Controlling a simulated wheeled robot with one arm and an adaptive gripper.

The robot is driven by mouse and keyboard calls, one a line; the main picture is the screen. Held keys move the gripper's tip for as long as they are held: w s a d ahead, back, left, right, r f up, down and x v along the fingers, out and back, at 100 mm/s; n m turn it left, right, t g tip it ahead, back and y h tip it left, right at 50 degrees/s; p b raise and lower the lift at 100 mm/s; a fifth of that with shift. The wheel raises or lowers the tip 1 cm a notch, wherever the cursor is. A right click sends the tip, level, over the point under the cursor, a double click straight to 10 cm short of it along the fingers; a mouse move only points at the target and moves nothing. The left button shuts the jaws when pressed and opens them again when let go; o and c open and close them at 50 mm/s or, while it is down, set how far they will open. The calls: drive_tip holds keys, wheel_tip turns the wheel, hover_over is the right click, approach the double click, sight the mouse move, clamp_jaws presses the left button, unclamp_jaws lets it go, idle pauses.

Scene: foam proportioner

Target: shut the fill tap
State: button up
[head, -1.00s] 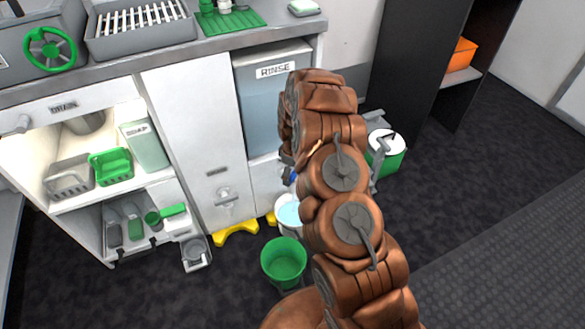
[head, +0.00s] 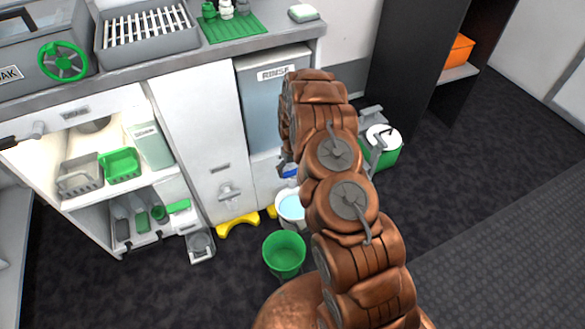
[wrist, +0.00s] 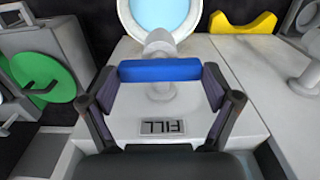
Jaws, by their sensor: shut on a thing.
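The fill tap's blue bar handle (wrist: 160,70) lies crosswise in the wrist view, above the upside-down FILL label (wrist: 163,128). The tap's pale spout (wrist: 160,42) reaches away from it, over a white pail of water (wrist: 160,12). My gripper (wrist: 160,82) is shut on the blue handle, with one dark finger at each end of it. In the head view a bit of the blue handle (head: 288,171) shows left of my arm, above the white pail (head: 291,207). My arm hides my gripper there.
A green bucket (head: 284,253) stands on the floor in front of the white pail. Yellow floor pieces (head: 238,223) lie by the cabinet foot. A green-and-white lidded container (head: 386,152) stands right of my arm. The floor at right is clear.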

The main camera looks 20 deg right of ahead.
sight(292, 171)
idle(0.5)
drive_tip(key=o, duration=0.9)
drive_tip(key=shift+r, duration=0.15)
wheel_tip(292, 171, up, 12)
drive_tip(key=shift+f, duration=0.15)
idle(0.4)
